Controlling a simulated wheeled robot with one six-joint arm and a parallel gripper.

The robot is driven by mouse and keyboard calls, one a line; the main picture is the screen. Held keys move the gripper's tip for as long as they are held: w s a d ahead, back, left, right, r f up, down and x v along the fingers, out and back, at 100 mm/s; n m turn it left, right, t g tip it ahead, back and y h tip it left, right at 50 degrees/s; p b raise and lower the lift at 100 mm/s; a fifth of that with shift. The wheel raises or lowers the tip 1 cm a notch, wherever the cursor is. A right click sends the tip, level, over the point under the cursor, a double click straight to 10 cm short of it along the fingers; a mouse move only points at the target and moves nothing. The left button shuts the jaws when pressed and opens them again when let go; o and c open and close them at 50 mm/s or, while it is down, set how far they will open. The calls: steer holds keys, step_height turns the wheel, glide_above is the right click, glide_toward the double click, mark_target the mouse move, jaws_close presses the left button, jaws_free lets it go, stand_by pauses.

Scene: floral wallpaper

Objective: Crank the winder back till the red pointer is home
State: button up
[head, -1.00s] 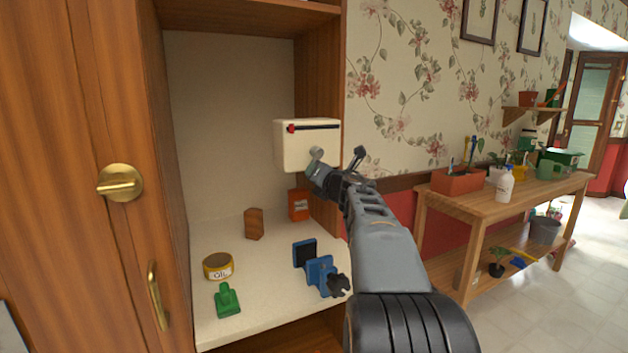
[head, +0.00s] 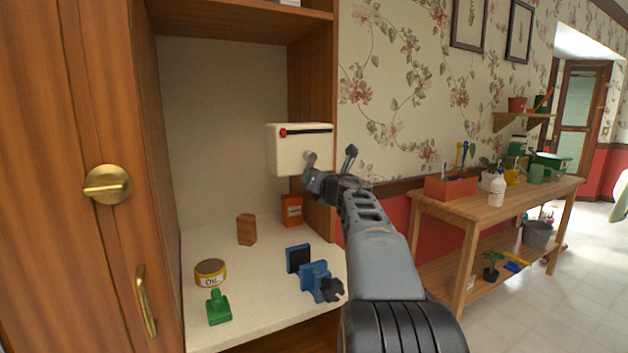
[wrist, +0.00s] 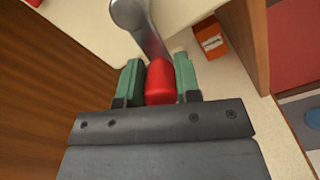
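The winder is a cream box (head: 298,158) on the right inner wall of the cupboard. Its red pointer (head: 283,132) sits near the left end of a dark slot along the top of the front face. A grey metal crank arm (head: 311,159) stands out from the box; it also shows in the wrist view (wrist: 135,20). In the wrist view, the crank's red knob (wrist: 160,82) lies between the green-padded fingers of my gripper (wrist: 159,84), which look closed on it. In the head view my gripper (head: 330,180) hides the knob.
The shelf below holds an orange box (head: 291,210), a wooden block (head: 246,229), a yellow tin (head: 210,272), a green object (head: 218,307) and a blue clamp-like tool (head: 314,278). A wooden bench (head: 480,208) with pots stands right.

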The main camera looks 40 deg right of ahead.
steer(key=o, duration=0.5)
steer(key=shift+c, duration=0.2)
steer(key=s+a, duration=0.1)
steer(key=s, duration=1.2)
steer(key=shift+s+a, duration=0.35)
steer(key=w+a+r+m+g+h+p, duration=0.2)
steer(key=a+m+g+h+p, duration=0.3)
steer(key=m+p, duration=1)
steer(key=s+a+f+m+g+y+p, duration=0.2)
steer(key=s+a+f+m+g+y, duration=0.2)
steer(key=a, duration=0.6)
steer(key=s+a+f+m+g+y+p, duration=0.3)
steer(key=s+a+f+m+g, duration=0.2)
steer(key=s+a+f+m, duration=0.3)
steer(key=shift+s+a+m+y+p, duration=0.35)
steer(key=shift+s+a+m, duration=0.3)
steer(key=shift+a+m, duration=0.5)
